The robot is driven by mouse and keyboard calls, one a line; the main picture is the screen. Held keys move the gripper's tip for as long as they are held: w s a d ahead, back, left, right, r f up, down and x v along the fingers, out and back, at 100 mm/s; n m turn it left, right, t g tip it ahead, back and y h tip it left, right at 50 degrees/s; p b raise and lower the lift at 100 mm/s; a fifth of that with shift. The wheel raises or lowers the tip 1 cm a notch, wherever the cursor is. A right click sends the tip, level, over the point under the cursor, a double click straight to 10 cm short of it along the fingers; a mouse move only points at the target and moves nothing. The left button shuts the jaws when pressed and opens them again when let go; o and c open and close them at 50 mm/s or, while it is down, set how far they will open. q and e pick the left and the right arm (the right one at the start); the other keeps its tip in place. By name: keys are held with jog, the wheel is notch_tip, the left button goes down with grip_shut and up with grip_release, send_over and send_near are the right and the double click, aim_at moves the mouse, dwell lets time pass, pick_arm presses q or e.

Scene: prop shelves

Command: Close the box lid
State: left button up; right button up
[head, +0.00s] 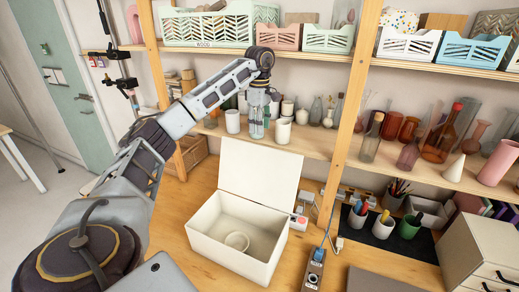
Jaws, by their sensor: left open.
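A white box (226,262) stands on the wooden table with its lid (259,176) raised, leaning slightly back toward the shelf. My left arm comes in from the left and reaches over to the shelf. My left gripper (256,134) points down just above and behind the lid's top edge, near the white cups; it is open and appears to hold nothing. My right gripper is out of view.
Behind the lid, a shelf holds white cups (282,130), bottles and vases. Right of the box are a power strip (315,271), pen cups (384,225) on a dark mat and a drawer unit (480,255). A wooden post (345,125) rises right of the lid.

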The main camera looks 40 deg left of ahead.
aim_at(259, 147)
pick_arm(q)
jog(key=shift+f+p, duration=0.4)
jog(key=shift+f, duration=4.4)
jog(key=shift+s, duration=0.1)
grip_shut()
